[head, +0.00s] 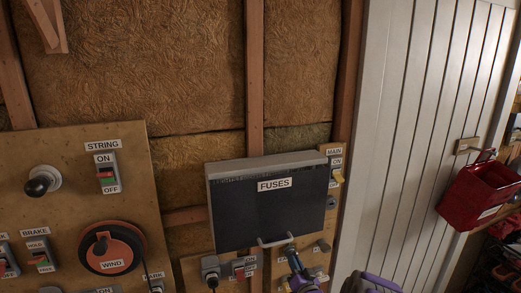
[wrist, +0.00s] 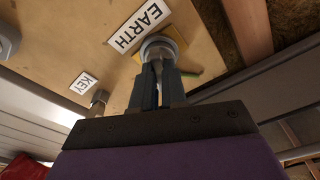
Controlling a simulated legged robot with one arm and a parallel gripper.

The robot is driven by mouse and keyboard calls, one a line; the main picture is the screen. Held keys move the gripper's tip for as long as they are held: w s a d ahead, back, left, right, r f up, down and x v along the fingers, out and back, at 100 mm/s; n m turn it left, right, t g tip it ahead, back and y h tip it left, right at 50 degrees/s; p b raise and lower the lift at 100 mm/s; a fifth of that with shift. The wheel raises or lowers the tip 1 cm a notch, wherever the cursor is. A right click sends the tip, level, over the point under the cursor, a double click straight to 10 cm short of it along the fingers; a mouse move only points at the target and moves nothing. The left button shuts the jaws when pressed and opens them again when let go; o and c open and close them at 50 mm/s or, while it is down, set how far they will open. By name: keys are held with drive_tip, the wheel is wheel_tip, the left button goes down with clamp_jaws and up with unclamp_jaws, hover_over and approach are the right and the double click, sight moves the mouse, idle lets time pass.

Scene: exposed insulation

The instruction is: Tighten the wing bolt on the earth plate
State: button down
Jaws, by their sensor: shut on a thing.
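In the wrist view, my gripper (wrist: 160,82) is shut on the wing bolt (wrist: 157,52), a grey round part beside the EARTH label (wrist: 138,25). The fingers hide most of the bolt. A brass-coloured earth plate (wrist: 177,42) shows behind it, with a short green piece (wrist: 190,73) to the right. In the head view, my gripper (head: 290,248) is at the lower edge of the fuse box, and the bolt cannot be made out there.
The dark fuse box (head: 265,210) with a handle (head: 274,241) hangs just above my gripper in the head view. A KEY label (wrist: 85,83) and a small metal fitting (wrist: 98,102) are near my gripper in the wrist view. A red box (head: 480,195) is at the right.

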drive_tip(key=shift+w+r, duration=0.1)
drive_tip(key=shift+r, duration=0.1)
drive_tip(key=c, duration=1.3)
unclamp_jaws()
drive_tip(key=shift+o, duration=1)
drive_tip(key=shift+w+d, duration=0.1)
drive_tip(key=shift+d, duration=0.05)
drive_tip(key=r+p+v, duration=0.1)
drive_tip(key=p+v, duration=0.1)
drive_tip(key=v, duration=0.7)
drive_tip(key=shift+f, duration=0.4)
drive_tip(key=shift+d, duration=0.1)
